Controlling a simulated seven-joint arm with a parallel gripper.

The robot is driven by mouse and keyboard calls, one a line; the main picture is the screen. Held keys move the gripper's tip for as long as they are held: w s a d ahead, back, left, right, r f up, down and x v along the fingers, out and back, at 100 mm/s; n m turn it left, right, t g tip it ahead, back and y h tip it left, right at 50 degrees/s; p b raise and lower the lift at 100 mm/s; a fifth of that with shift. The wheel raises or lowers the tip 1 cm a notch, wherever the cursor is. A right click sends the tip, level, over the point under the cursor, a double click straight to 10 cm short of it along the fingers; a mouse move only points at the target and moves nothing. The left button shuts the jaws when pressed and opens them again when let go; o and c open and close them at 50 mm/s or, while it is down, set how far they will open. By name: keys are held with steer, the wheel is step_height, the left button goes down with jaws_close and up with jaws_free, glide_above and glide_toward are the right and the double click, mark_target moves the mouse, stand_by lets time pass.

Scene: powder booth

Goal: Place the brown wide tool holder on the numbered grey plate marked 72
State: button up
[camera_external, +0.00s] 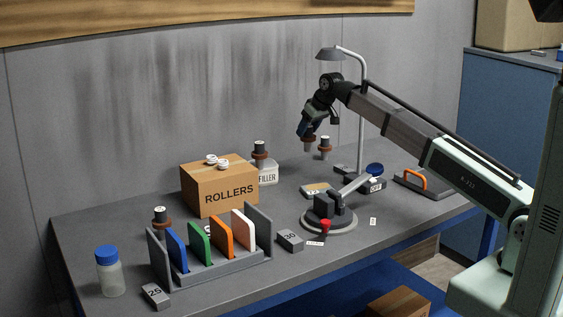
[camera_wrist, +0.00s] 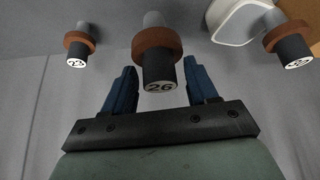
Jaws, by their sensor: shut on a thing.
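My gripper (camera_external: 309,127) is shut on a tool holder (camera_external: 309,141) with a wide brown ring and holds it above the back of the table. In the wrist view, my gripper (camera_wrist: 159,66) has one blue finger on each side of this holder (camera_wrist: 157,50), whose dark end reads 26. The holder's lower end hangs clear of the table. Small grey numbered plates lie on the table, one marked 30 (camera_external: 290,240) and one marked 25 (camera_external: 156,296).
Other brown-ringed holders stand behind my gripper (camera_external: 325,148), by the FILLER container (camera_external: 267,171) and behind the rack (camera_external: 160,217). The ROLLERS box (camera_external: 219,187), lamp post (camera_external: 361,120), round-based fixture (camera_external: 328,219), colored-panel rack (camera_external: 222,269) and blue-capped bottle (camera_external: 109,272) are obstacles.

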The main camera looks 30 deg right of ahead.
steer(key=shift+a+r, duration=0.35)
steer(key=shift+r, duration=0.05)
steer(key=s+a+r+n, duration=0.2)
steer(key=s+a+r, duration=0.1)
steer(key=s+a, duration=0.7)
steer(key=shift+m+y, duration=0.3)
steer(key=shift+m, duration=0.1)
steer(key=shift+s+d+f, duration=0.3)
steer(key=shift+s+f, duration=0.35)
steer(key=shift+f, duration=1.15)
steer(key=shift+s+d+f, duration=0.25)
steer(key=shift+s+f, duration=0.45)
steer(key=shift+f, duration=1.05)
steer(key=shift+s+d+f, duration=0.3)
steer(key=shift+s+f, duration=0.35)
steer(key=shift+f, duration=1.15)
steer(key=shift+f, duration=0.15)
steer(key=o, duration=1.4)
steer(key=shift+c, duration=0.2)
